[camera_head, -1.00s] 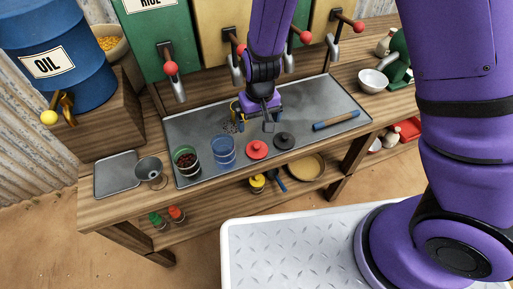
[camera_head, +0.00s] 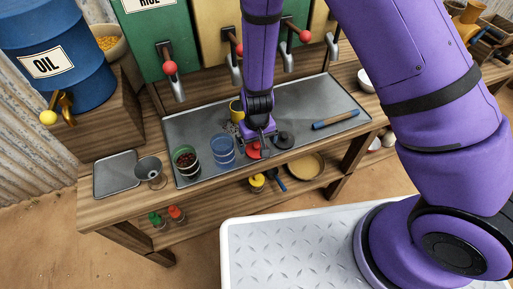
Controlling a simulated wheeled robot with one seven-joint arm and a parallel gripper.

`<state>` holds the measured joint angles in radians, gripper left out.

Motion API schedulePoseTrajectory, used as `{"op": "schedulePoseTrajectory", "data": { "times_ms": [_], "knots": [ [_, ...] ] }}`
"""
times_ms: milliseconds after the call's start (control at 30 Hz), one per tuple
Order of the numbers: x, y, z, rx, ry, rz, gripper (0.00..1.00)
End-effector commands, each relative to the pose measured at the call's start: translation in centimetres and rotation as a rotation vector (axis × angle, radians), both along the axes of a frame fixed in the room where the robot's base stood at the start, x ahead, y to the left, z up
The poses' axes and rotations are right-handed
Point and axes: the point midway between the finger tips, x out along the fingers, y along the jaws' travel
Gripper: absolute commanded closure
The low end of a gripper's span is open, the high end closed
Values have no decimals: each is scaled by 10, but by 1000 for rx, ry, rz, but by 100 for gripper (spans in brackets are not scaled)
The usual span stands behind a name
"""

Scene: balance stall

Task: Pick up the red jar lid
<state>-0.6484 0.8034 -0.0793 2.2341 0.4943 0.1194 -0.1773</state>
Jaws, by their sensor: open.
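The red jar lid (camera_head: 252,153) lies flat on the grey metal tray (camera_head: 202,121) near its front edge. It is partly hidden by my gripper (camera_head: 257,148), which is open and points down right over it. The fingers reach close to the lid; I cannot tell whether they touch it or stand around it. A black lid (camera_head: 284,140) lies just to the right of the red one.
A blue cup (camera_head: 222,149) stands close to the left of the lid, with a filled green jar (camera_head: 186,160) beyond it. A yellow cup (camera_head: 236,110) stands behind. A blue-wrapped stick (camera_head: 335,119) lies at the right. Dispenser levers with red knobs (camera_head: 171,68) hang behind the tray.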

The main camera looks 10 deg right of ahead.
Motion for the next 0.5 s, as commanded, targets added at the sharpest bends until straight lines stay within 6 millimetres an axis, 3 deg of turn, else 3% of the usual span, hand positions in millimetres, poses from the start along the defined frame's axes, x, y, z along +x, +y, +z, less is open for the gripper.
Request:
{"op": "schedulePoseTrajectory", "data": {
  "times_ms": [200,500],
  "knots": [
    [0,-2,-26,-1,3,-1,0],
    [0,-1,-31,0,0,0,0]
  ]
}}
